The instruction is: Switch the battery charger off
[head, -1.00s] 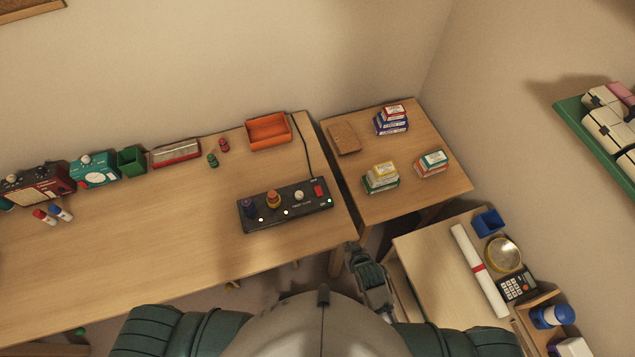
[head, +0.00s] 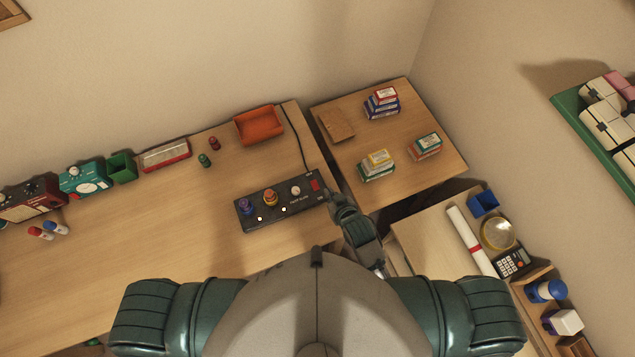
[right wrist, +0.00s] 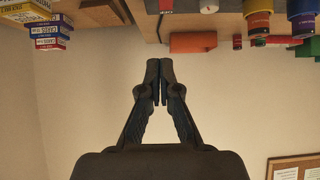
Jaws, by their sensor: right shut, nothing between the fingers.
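The battery charger (head: 283,212) is a long black panel lying near the right end of the large desk. It has a blue-purple knob, an orange knob and a white knob, and a red switch (head: 315,185) at its right end. Small lights glow along its front edge. My right gripper (head: 336,196) is shut and empty, just right of the charger near the red switch; whether it touches cannot be told. In the right wrist view the closed fingertips (right wrist: 160,66) point toward the charger's red part (right wrist: 166,5) at the top edge. My left gripper is not in view.
An orange tray (head: 260,126) stands behind the charger, with a black cable beside it. A side table (head: 390,148) with several small boxes stands to the right. A lower table (head: 420,240) holds a rolled paper (head: 470,240). The desk left of the charger is mostly clear.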

